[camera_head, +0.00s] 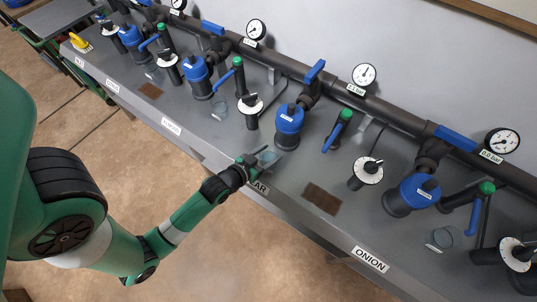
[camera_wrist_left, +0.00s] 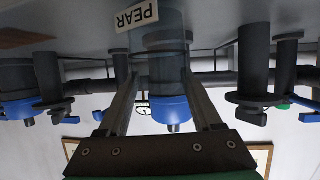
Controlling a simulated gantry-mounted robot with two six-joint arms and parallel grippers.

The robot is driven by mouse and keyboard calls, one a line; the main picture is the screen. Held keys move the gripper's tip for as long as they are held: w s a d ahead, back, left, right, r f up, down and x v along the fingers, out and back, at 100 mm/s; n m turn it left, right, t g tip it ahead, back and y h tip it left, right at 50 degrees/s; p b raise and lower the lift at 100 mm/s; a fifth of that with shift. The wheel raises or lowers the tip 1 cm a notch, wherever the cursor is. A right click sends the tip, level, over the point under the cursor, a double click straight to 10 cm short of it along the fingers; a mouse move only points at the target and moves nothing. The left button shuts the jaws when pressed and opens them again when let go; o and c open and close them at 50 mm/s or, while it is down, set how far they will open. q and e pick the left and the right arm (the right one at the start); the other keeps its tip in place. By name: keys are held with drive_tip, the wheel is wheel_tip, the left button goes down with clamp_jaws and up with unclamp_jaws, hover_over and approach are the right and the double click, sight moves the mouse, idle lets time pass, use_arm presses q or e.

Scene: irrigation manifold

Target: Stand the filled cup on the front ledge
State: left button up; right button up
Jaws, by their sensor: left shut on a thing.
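My left gripper (camera_head: 257,160) reaches in over the front of the bench, by the partly covered PEAR label, and is shut on a clear cup (camera_head: 269,156). The cup looks upright, with a faint bluish tint; its fill level is too small to read. In the left wrist view, which is upside down, the cup (camera_wrist_left: 168,58) shows as a see-through shape between the two fingers, near the PEAR label (camera_wrist_left: 137,17). The front ledge (camera_head: 306,222) runs along the bench's near edge. I cannot tell whether the cup touches it. My right gripper is not in view.
Behind the cup stands a blue-topped filter (camera_head: 289,120), with a blue-lever valve (camera_head: 337,131) to its right. A brown mat (camera_head: 322,198) lies right of the gripper. Gauges line the dark pipe behind.

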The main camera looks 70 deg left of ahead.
use_arm(q)
drive_tip(key=shift+f, duration=0.15)
drive_tip(key=o, duration=1.3)
drive_tip(key=shift+o, duration=0.2)
drive_tip(key=shift+r, duration=0.3)
drive_tip(key=p+v, duration=0.3)
drive_tip(key=v, duration=0.9)
drive_tip(key=shift+w, duration=0.1)
